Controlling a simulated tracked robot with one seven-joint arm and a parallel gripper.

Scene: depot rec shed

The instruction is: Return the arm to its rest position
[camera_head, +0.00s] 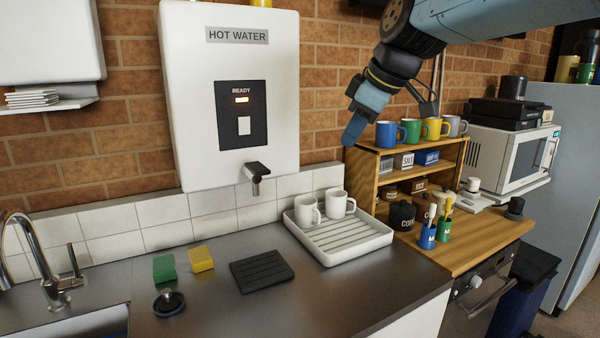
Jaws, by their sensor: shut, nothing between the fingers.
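My arm reaches in from the top right, blue with dark joints. My gripper (353,133) points down and to the left, its blue fingers together and nothing held in them. It shows in front of the brick wall, to the left of the mugs on top of the wooden shelf (364,185). In the picture its tip overlaps the shelf's left top corner. I cannot tell whether it touches the shelf.
A hot water unit (290,120) hangs left of my gripper. A white drying tray (372,243) with two white mugs stands below. Several coloured mugs (410,130) line the shelf top, close right of my gripper. A microwave (490,150) stands farther right.

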